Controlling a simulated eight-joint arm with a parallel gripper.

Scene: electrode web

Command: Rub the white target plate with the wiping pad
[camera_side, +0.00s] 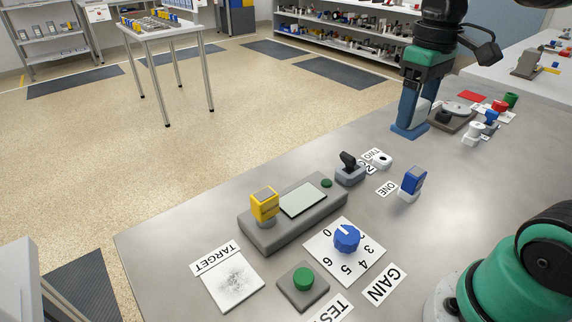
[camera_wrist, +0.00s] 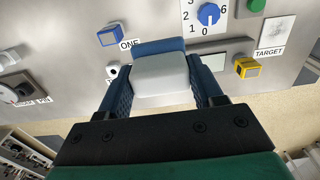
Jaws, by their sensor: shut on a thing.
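The white target plate (camera_side: 233,283) lies flat at the front left of the bench beside a TARGET label, with a grey smudge on its face. It also shows in the upper right of the wrist view (camera_wrist: 277,29). My gripper (camera_side: 411,118) is at the back of the bench, far from the plate. It is shut on the wiping pad (camera_wrist: 160,80), a pale grey block with a blue strip along one edge, held between the two blue fingers. In the side view the pad is partly hidden by the fingers. I cannot tell whether it touches the bench.
A grey console (camera_side: 310,213) with a yellow block (camera_side: 264,204) stands behind the plate. A green button (camera_side: 303,279) and a blue dial (camera_side: 346,238) are right of the plate. A blue block (camera_side: 413,181) stands by the ONE label. A black-handled switch (camera_side: 349,168) stands behind the console.

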